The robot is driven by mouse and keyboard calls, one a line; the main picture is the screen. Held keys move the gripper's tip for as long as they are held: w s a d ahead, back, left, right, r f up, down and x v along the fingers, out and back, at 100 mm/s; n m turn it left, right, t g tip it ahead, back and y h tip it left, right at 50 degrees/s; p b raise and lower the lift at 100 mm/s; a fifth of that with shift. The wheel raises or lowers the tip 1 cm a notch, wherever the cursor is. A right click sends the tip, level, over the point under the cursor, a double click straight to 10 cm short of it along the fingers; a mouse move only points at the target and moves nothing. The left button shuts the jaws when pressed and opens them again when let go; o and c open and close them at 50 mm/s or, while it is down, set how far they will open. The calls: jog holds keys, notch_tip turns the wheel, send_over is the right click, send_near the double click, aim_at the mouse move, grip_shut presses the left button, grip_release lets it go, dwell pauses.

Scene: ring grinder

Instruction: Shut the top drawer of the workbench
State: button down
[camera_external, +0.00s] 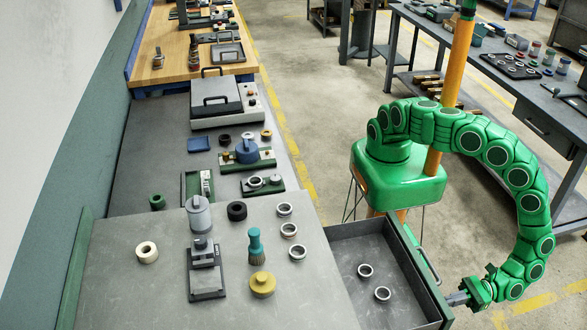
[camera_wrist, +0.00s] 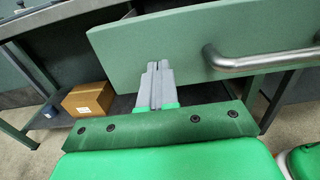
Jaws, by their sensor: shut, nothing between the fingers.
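The workbench (camera_external: 120,290) has a grey top, and its top drawer (camera_external: 352,240) stands pulled out to the right. Two metal rings (camera_external: 382,294) lie inside the drawer. The green drawer front (camera_external: 413,262) carries a metal bar handle (camera_external: 429,266). In the wrist view the drawer front (camera_wrist: 140,45) spans the top, with the handle (camera_wrist: 265,62) to the right. My gripper (camera_external: 455,299) is at the outer side of the drawer front, near its lower end. Its grey fingers (camera_wrist: 153,68) are shut and empty, with tips against or very close to the panel; contact is unclear.
The bench top holds several rings, a brush (camera_external: 255,247), a yellow knob-like part (camera_external: 262,284) and a grey stand (camera_external: 206,270). A cardboard box (camera_wrist: 89,99) sits on a lower shelf. Another table (camera_external: 520,90) stands at the right. Floor beyond the drawer is open.

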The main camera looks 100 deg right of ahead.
aim_at(400, 321)
jog(key=shift+w, duration=0.75)
jog(key=shift+w, duration=0.15)
jog(key=w, duration=2.7)
jog(key=shift+w, duration=0.8)
jog(key=shift+w+d+r, duration=0.1)
jog(key=s, duration=1.5)
